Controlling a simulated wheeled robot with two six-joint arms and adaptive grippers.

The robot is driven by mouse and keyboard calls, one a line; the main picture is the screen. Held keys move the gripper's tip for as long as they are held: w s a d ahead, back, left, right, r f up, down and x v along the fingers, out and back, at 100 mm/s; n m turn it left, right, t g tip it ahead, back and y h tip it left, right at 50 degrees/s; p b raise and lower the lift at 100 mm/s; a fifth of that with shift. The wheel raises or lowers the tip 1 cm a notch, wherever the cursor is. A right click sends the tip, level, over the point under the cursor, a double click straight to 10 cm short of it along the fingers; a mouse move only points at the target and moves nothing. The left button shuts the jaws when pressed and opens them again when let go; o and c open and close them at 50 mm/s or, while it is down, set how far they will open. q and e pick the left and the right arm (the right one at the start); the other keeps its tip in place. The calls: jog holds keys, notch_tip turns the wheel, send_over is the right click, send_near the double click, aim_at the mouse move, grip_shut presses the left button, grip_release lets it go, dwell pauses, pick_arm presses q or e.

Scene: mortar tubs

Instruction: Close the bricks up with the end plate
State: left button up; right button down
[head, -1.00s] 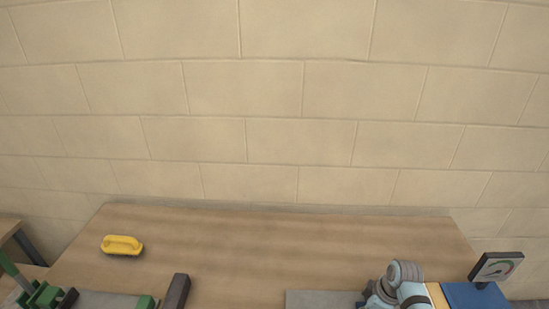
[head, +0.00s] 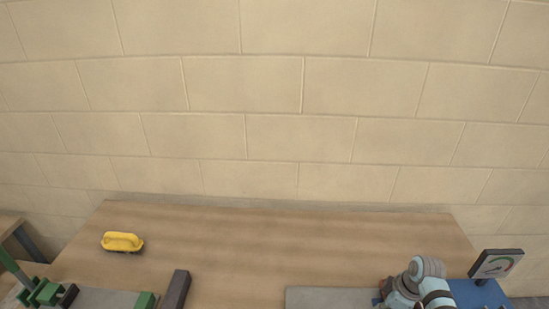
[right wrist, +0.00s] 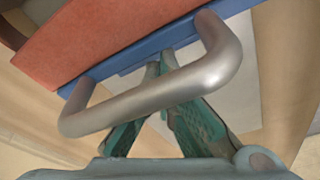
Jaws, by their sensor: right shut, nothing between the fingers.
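In the right wrist view a blue plate (right wrist: 128,62) carries a bent grey metal handle (right wrist: 150,103). A red-orange surface (right wrist: 120,35), apparently brick, lies right behind the plate's upper edge. My right gripper (right wrist: 160,62) is shut and empty. Its teal fingers show behind the handle's bar, with their tips close to the plate; I cannot tell whether they touch it. In the head view my right arm stands at the bottom right, its fingers hidden, beside a blue surface (head: 480,293). My left gripper is not in view.
A dial gauge (head: 497,264) stands at the table's right edge. Green fixture parts (head: 45,293) and a dark bar (head: 176,289) are at the front left. The middle of the wooden table (head: 270,245) is clear.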

jog(key=shift+s+d+b, duration=0.1)
jog(key=shift+d+b, duration=0.2)
jog(key=shift+d, duration=1.25)
jog(key=r+p, duration=0.2)
jog(key=r, duration=0.1)
jog(key=shift+a+r, duration=0.15)
jog(key=shift+a, duration=0.2)
notch_tip(320, 180, up, 7)
jog(key=a, duration=0.2)
